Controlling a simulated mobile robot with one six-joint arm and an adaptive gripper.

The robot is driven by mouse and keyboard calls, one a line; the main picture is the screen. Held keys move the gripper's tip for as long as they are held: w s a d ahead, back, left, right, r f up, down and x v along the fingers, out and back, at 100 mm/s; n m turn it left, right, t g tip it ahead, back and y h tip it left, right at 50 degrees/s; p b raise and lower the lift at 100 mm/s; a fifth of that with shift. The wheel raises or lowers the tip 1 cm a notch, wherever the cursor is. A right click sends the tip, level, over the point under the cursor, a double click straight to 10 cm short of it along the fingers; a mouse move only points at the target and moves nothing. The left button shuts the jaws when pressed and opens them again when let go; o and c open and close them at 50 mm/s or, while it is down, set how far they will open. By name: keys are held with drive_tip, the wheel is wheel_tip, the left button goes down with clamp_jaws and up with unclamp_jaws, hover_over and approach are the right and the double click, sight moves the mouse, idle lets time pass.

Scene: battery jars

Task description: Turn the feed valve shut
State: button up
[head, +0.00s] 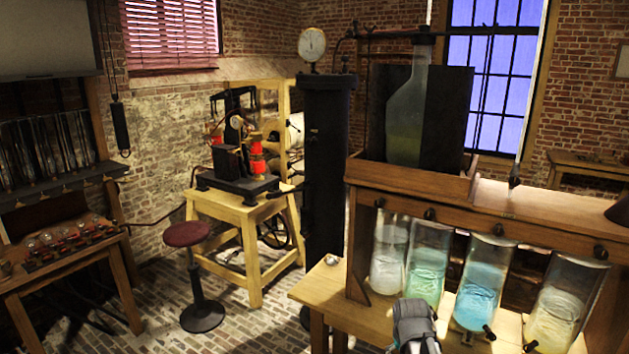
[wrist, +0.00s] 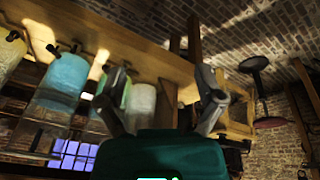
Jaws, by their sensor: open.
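My gripper (head: 415,325) shows at the bottom edge of the head view, in front of the bench of glass jars. In the wrist view its two fingers (wrist: 160,90) are spread apart with nothing between them. The feed valve is not clearly identifiable. Dark knobs (head: 430,214) line the wooden rail above the jars, and small dark taps (head: 489,332) stick out near the jar bottoms. A black column (head: 328,165) with a round gauge (head: 312,44) stands left of the bench, with a small dark handle (head: 277,194) at its left side. My gripper touches none of these.
Several jars hold pale, green, blue (head: 477,290) and yellowish contents. A large glass bottle (head: 407,120) stands in a wooden tray above. A red-topped stool (head: 187,234) and a wooden table with a machine (head: 240,205) stand left. Brick floor between them is clear.

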drive_tip(key=s+a+f+g+y+b, duration=0.1)
drive_tip(key=s+a+f+g, duration=0.1)
drive_tip(key=s+a, duration=0.4)
drive_tip(key=shift+s+a+f+m+g+b, duration=0.15)
drive_tip(key=shift+s+f+m+g+b, duration=0.35)
drive_tip(key=shift+s, duration=0.7)
drive_tip(key=shift+f, duration=0.1)
